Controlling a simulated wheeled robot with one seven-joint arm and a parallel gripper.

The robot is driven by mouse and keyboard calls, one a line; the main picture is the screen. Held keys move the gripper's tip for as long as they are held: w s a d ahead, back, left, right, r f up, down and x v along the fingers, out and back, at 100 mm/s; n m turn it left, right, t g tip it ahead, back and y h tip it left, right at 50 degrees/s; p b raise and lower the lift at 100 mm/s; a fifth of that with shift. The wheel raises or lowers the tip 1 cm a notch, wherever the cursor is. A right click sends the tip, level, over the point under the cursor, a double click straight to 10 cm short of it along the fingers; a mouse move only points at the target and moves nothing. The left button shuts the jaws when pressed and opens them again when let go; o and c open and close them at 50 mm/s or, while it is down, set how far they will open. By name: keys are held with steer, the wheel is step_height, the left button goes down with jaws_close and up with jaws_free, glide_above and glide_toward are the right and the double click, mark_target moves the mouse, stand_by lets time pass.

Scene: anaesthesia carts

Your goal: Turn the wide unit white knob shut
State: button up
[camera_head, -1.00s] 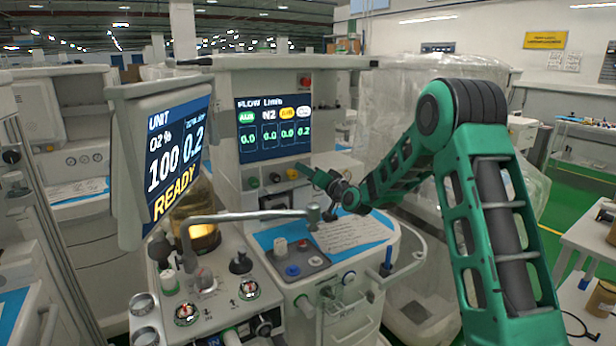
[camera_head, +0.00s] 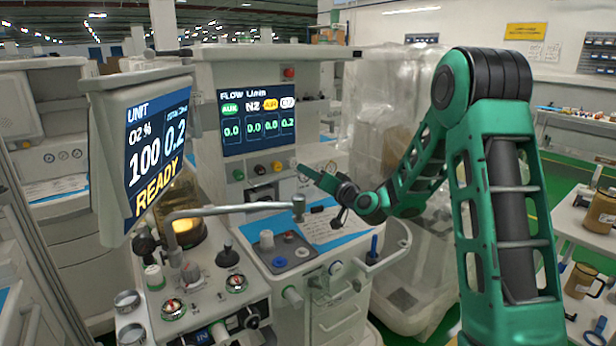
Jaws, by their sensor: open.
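The wide unit (camera_head: 215,75) carries the "FLOW" screen (camera_head: 258,121), with a row of small knobs below it.
A tilted "UNIT" monitor (camera_head: 157,145) stands at left. A grey bar (camera_head: 235,208) crosses above the front panel.

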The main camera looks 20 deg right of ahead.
mark_target(294, 165)
steer(key=w+a+n, duration=0.1)
steer(key=w+n, duration=0.1)
steer(key=w, duration=0.1)
steer(key=w+a+n, duration=0.1)
steer(key=w+n, duration=0.1)
steer(key=w, duration=0.1)
steer(key=w+a+n, duration=0.1)
steer(key=w+n, duration=0.2)
stand_by(0.9)
steer(key=c, duration=1.1)
